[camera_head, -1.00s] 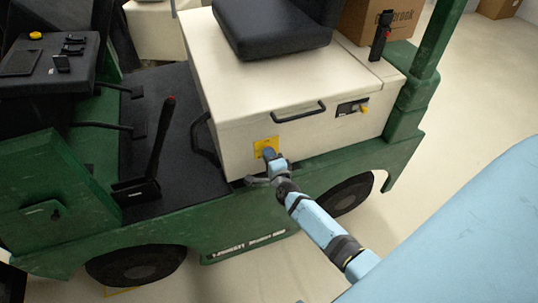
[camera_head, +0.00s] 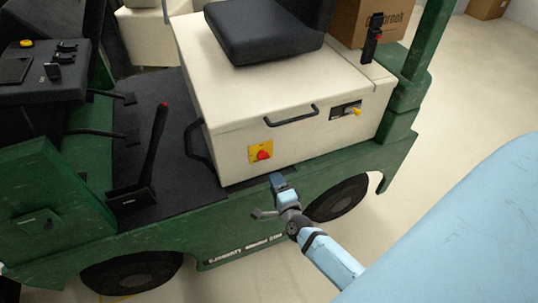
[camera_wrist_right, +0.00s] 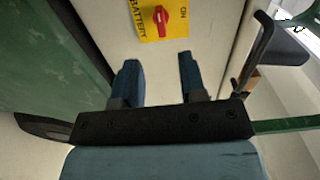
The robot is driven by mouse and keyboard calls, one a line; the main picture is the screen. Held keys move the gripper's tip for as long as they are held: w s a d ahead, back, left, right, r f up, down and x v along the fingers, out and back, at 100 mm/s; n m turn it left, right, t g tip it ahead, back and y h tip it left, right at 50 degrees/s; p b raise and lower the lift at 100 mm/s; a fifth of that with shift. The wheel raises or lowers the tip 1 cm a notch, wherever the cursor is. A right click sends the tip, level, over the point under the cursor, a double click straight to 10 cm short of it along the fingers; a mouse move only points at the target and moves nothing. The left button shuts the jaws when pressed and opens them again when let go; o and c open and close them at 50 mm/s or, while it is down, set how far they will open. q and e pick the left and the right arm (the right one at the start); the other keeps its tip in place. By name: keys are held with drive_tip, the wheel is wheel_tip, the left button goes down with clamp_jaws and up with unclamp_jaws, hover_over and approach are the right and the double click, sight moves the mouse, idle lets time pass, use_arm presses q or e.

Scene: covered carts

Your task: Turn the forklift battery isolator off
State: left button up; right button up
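The battery isolator is a red rotary knob (camera_head: 263,155) on a yellow plate (camera_head: 254,150), fixed to the side of the forklift's cream battery cover (camera_head: 230,130). In the right wrist view the knob (camera_wrist_right: 160,18) is at the top, its grip running up and down the picture. "BATTERY" is at its left and "ON" at its right. My right gripper (camera_head: 277,180) is just below and right of the plate in the head view, apart from the knob. In the wrist view its blue fingers (camera_wrist_right: 160,75) are spread with nothing between them. My left gripper is out of view.
The green forklift body (camera_head: 235,222) and a wheel (camera_head: 338,198) are below. A black lever with a red tip (camera_head: 155,145) stands at the left. Open floor is at right.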

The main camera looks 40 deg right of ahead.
drive_tip(key=shift+v, duration=1.65)
